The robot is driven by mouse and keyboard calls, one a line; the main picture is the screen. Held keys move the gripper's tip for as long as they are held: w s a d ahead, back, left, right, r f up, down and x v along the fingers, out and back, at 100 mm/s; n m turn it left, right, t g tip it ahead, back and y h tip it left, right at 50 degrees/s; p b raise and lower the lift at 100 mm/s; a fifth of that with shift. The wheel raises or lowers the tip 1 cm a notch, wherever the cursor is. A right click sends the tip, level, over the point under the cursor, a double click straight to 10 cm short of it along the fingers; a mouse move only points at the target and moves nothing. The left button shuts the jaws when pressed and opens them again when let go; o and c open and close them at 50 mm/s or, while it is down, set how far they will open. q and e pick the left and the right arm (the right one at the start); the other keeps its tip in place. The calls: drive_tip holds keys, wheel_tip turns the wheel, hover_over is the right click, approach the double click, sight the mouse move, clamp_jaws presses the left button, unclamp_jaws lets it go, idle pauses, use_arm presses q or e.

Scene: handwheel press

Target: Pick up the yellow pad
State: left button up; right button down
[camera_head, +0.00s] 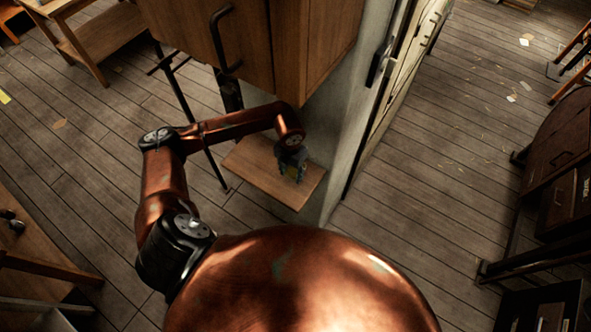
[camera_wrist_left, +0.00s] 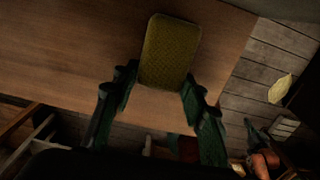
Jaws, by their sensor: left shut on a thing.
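The yellow pad (camera_wrist_left: 168,50) is a rounded, textured block, dull yellow in the left wrist view. My left gripper (camera_wrist_left: 158,80) has its two green fingers at either side of the pad's near end and is shut on it. In the head view my left gripper (camera_head: 293,170) points down over a small wooden shelf (camera_head: 253,165), and the pad is mostly hidden by it. I cannot tell whether the pad touches the shelf. My right gripper is not in view.
A wooden cabinet (camera_head: 245,40) with a dark handle hangs just above and behind the shelf. A pale wall panel (camera_head: 350,110) stands right of it. A wooden bench (camera_head: 85,35) is at upper left and dark drawers (camera_head: 565,195) at right. The plank floor between is mostly clear.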

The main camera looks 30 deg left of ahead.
use_arm(q)
drive_tip(key=c, duration=0.6)
drive_tip(key=shift+c, duration=0.2)
drive_tip(key=shift+r, duration=0.1)
drive_tip(key=shift+r+b, duration=0.5)
drive_tip(key=shift+r, duration=0.05)
drive_tip(key=s+d+r+b, duration=0.2)
drive_tip(key=d+r, duration=0.4)
drive_tip(key=s+d+r+b, duration=0.3)
drive_tip(key=d+r, duration=0.2)
drive_tip(key=d, duration=0.2)
drive_tip(key=shift+s+r, duration=0.25)
drive_tip(key=shift+r, duration=0.1)
